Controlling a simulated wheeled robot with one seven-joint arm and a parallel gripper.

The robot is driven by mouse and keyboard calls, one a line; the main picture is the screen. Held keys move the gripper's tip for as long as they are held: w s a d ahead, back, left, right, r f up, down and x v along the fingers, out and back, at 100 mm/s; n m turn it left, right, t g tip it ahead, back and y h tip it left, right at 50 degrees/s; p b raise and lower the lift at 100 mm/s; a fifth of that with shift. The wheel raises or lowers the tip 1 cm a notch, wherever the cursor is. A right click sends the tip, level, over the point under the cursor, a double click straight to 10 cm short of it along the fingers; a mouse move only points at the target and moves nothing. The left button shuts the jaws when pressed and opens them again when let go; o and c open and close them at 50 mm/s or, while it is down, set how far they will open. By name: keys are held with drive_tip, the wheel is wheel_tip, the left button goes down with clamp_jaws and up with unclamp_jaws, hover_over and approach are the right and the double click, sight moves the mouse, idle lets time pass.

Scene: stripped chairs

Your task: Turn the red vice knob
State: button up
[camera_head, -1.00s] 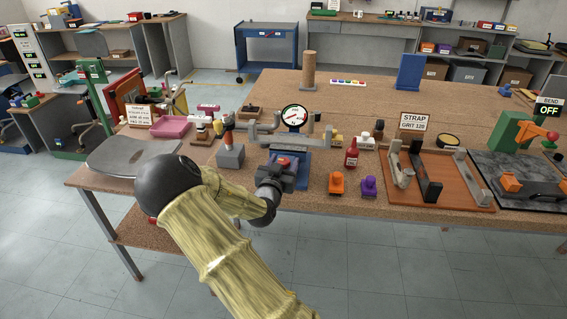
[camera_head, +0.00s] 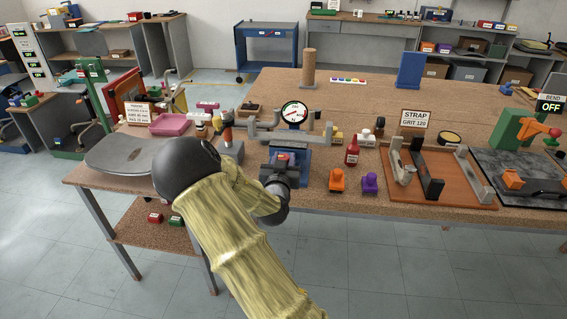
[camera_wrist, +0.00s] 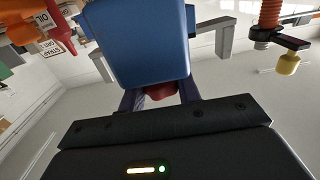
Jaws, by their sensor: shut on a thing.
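The blue vice (camera_head: 291,161) stands at the front edge of the wooden workbench in the head view, with a dial gauge (camera_head: 294,113) behind it. My gripper (camera_head: 284,169) is at the front of the vice, its jaws shut on the red vice knob. In the wrist view the vice's blue body (camera_wrist: 140,45) fills the upper middle. The red knob (camera_wrist: 160,90) shows just below it, between the dark fingers of my gripper (camera_wrist: 160,100). Most of the knob is hidden by the blue body and the fingers.
On the bench (camera_head: 440,204), a red bottle (camera_head: 352,153), an orange block (camera_head: 337,180) and a purple block (camera_head: 370,183) stand right of the vice. A grey seat shell (camera_head: 125,154) lies at the left. Open floor lies in front of the bench.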

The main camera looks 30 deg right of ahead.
drive_tip(key=n+t+y+b, duration=0.1)
drive_tip(key=n+y+b, duration=0.1)
drive_tip(key=y, duration=0.1)
drive_tip(key=n+t+y+b, duration=0.1)
drive_tip(key=n+y+b, duration=0.1)
drive_tip(key=y, duration=0.2)
drive_tip(key=shift+d+n+t, duration=0.15)
drive_tip(key=shift+n+t, duration=0.25)
drive_tip(key=shift+r+n+y+b, duration=0.15)
drive_tip(key=shift+n+y+b, duration=1)
drive_tip(key=shift+y, duration=0.85)
drive_tip(key=shift+n, duration=0.35)
drive_tip(key=o, duration=1)
drive_tip(key=shift+y, duration=0.3)
drive_tip(key=s, duration=0.5)
drive_tip(key=s+d+b, duration=0.1)
drive_tip(key=s, duration=0.5)
drive_tip(key=s+b, duration=0.1)
drive_tip(key=s, duration=0.5)
drive_tip(key=shift+s+d, duration=0.2)
drive_tip(key=shift+w, duration=0.15)
